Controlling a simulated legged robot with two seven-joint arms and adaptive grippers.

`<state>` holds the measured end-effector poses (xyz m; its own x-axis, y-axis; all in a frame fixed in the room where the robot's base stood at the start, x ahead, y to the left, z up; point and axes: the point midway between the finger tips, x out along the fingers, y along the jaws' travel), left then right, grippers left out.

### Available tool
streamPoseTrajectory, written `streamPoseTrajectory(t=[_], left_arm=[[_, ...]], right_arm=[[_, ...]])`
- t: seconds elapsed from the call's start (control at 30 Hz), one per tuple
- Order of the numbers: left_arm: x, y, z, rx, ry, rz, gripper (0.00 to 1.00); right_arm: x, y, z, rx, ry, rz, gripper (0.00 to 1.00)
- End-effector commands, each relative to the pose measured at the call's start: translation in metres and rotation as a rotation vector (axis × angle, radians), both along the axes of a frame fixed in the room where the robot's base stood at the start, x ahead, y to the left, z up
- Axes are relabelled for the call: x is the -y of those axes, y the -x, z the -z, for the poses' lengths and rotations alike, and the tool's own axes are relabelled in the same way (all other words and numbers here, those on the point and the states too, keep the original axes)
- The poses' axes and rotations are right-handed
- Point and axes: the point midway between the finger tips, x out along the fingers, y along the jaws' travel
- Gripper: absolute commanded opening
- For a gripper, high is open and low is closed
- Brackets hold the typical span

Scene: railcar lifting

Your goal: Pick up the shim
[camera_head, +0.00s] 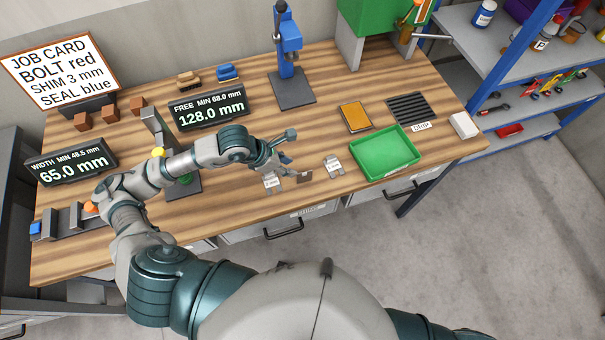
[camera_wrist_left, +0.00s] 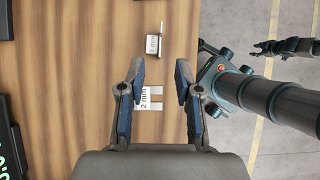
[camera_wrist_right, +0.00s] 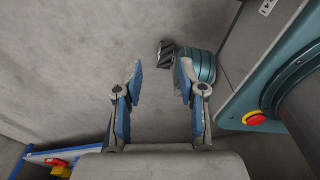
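A small forked shim labelled 3 mm (camera_wrist_left: 153,43) lies on the bench, above the fingertips in the left wrist view. I take it to be the right-hand shim in the head view (camera_head: 333,165). A second shim, labelled 2 mm (camera_wrist_left: 150,98), shows between the fingers in the left wrist view and in the head view (camera_head: 272,183). My left gripper (camera_head: 287,149) is open and empty above the bench near the 2 mm shim; its fingers also show in the left wrist view (camera_wrist_left: 160,72). My right gripper (camera_wrist_right: 158,78) is open and empty above the floor.
The job card (camera_head: 62,72) reads SHIM 3 mm. A green tray (camera_head: 385,170) stands right of the shims, with an orange pad (camera_head: 354,116) behind it. A display (camera_head: 208,107) and a blue press (camera_head: 288,45) stand farther back. The bench's front edge is close to the shims.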

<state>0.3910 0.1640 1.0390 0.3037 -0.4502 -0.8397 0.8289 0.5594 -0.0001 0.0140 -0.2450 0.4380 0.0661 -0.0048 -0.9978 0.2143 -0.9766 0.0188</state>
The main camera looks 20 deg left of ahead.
Motion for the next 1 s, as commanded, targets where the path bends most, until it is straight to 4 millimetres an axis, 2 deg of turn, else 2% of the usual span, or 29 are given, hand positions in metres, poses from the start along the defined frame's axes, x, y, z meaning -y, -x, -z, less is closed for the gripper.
streamPoseTrajectory(t=[0.13,0.37,0.6,0.9,0.93,1.0], left_arm=[[0.014,-0.008,0.020,-0.002,0.002,-0.001,0.34],[0.022,-0.013,0.035,-0.001,0.002,0.000,0.34],[0.037,-0.025,0.066,-0.001,0.002,-0.001,0.34],[0.040,-0.027,0.073,0.001,0.000,-0.001,0.34],[0.040,-0.027,0.073,0.001,0.000,-0.001,0.28],[0.040,-0.027,0.073,0.001,0.000,-0.001,0.11]], right_arm=[[-0.001,-0.004,-0.005,0.006,-0.001,0.000,0.40],[-0.003,-0.023,-0.010,0.033,-0.004,0.000,0.40],[-0.003,-0.021,-0.020,0.030,-0.006,0.000,0.40],[-0.006,-0.016,-0.019,0.023,-0.007,0.001,0.40],[-0.006,-0.015,-0.019,0.023,-0.007,0.001,0.40],[-0.006,-0.015,-0.019,0.023,-0.007,0.001,0.40]])
